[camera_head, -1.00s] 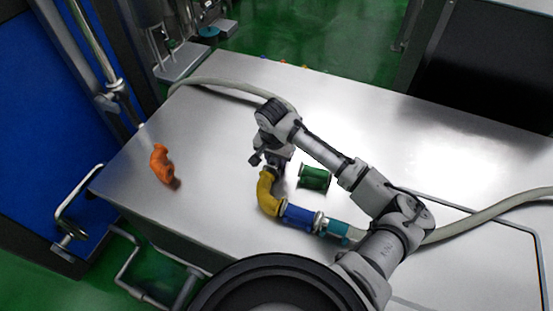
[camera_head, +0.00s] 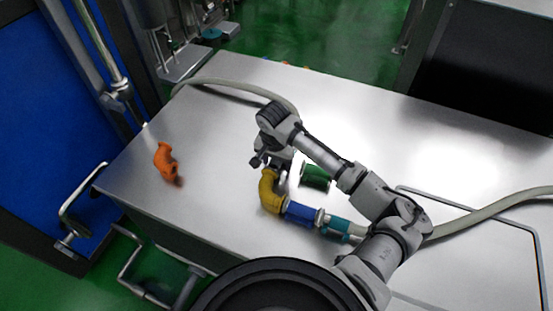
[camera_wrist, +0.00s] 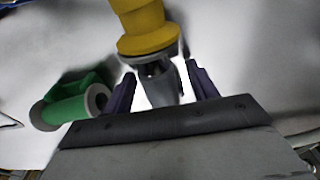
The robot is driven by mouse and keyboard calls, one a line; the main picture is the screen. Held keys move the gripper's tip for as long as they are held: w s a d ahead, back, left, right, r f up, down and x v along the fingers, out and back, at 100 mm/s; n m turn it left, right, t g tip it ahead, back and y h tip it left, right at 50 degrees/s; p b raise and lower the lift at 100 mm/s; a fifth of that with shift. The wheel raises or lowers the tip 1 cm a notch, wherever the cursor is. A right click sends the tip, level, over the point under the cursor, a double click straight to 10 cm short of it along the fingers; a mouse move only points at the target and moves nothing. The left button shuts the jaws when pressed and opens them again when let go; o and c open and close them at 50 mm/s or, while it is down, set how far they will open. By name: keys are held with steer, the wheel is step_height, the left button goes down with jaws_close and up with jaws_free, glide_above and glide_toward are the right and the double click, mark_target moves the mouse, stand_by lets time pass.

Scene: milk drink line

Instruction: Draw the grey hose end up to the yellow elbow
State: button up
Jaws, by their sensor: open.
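The yellow elbow (camera_head: 270,194) lies on the steel table, its upper end close to my gripper (camera_head: 270,164). In the wrist view the yellow elbow (camera_wrist: 143,25) reaches in from the top, its wide rim facing my gripper (camera_wrist: 161,84). The grey hose end (camera_wrist: 160,88) sits between my two purple fingers, with gaps at both sides; my gripper is open around it. The hose end lines up roughly with the elbow's rim; I cannot tell if they touch. In the head view my arm hides this end, and the grey hose (camera_head: 235,86) runs behind it.
A blue piece (camera_head: 301,213) and a teal piece (camera_head: 337,226) continue from the elbow, with another hose (camera_head: 490,210) going right. A green piece (camera_head: 315,176) lies close right of my gripper. An orange piece (camera_head: 166,162) lies at left.

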mark_target(274, 162)
step_height(274, 162, up, 14)
steer(key=s+b, duration=0.1)
steer(key=shift+s+a, duration=0.25)
steer(key=shift+a, duration=0.1)
steer(key=shift+f, duration=0.15)
